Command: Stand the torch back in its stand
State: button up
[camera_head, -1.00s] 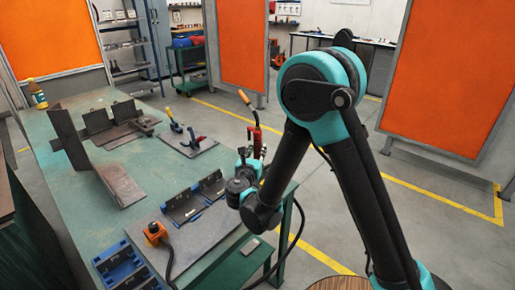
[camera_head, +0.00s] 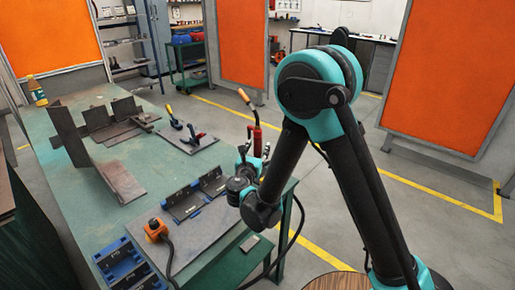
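The torch (camera_head: 257,139) has a red handle, a dark neck and a bent copper-coloured tip. It shows upright, tip up and leaning left, above the right edge of the green table. My gripper (camera_head: 253,160) is at the lower end of the red handle, its fingers on either side of it, and appears shut on it. The wrist partly hides the fingers and the torch's lower end. I cannot make out the torch's stand with certainty.
The green table (camera_head: 98,207) holds steel plates (camera_head: 72,135), clamps on a plate (camera_head: 190,138), dark angle blocks (camera_head: 185,203), blue bins (camera_head: 122,265) and an orange device (camera_head: 155,229) with a black cable. A yellow bottle (camera_head: 37,91) stands at the far left corner.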

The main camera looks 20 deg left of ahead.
jog(key=s, duration=0.7)
jog(key=shift+s+d, duration=0.35)
